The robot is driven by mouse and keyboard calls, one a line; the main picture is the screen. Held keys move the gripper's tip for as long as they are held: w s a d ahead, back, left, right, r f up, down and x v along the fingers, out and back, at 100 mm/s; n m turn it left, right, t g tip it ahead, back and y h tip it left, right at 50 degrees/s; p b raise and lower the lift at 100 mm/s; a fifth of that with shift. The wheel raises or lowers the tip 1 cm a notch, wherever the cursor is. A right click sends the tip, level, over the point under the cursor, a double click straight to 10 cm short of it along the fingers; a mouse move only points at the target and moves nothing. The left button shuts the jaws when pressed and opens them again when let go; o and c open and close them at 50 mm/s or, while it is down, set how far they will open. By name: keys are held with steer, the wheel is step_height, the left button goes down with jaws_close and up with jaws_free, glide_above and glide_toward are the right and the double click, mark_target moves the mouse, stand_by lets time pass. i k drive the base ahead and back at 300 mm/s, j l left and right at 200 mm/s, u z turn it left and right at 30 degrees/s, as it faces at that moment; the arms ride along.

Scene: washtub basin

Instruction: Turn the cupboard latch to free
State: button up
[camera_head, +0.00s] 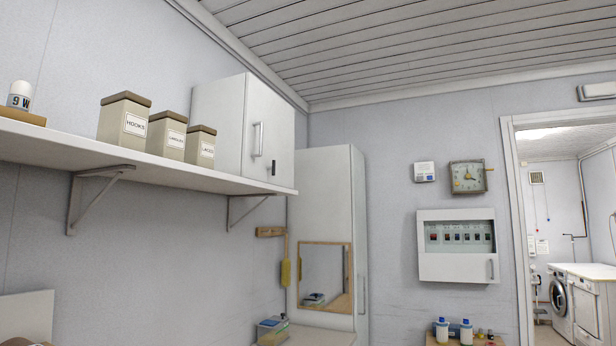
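A white wall cupboard (225,125) stands on the shelf at the upper left, with its door shut. The door has a pale vertical bar handle (257,139). Below and right of the handle is a small dark latch (273,167), which looks upright; it is too small to tell its setting. My gripper is not in view.
The long white shelf (130,164) on brackets holds several labelled canisters (125,118) left of the cupboard. A tall white cabinet (325,195) stands in the corner below right. A glazed box (458,262) and a clock (468,177) hang on the back wall. A doorway opens at right.

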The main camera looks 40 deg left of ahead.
mark_target(272, 168)
steer(key=i+u, duration=0.25)
steer(key=i, duration=0.65)
steer(key=i+l+u, duration=0.2)
steer(key=i, duration=0.75)
steer(key=i+u, duration=0.35)
steer(key=i, duration=0.35)
steer(key=i+l+u, duration=0.2)
steer(key=i+u, duration=0.15)
steer(key=i, duration=0.35)
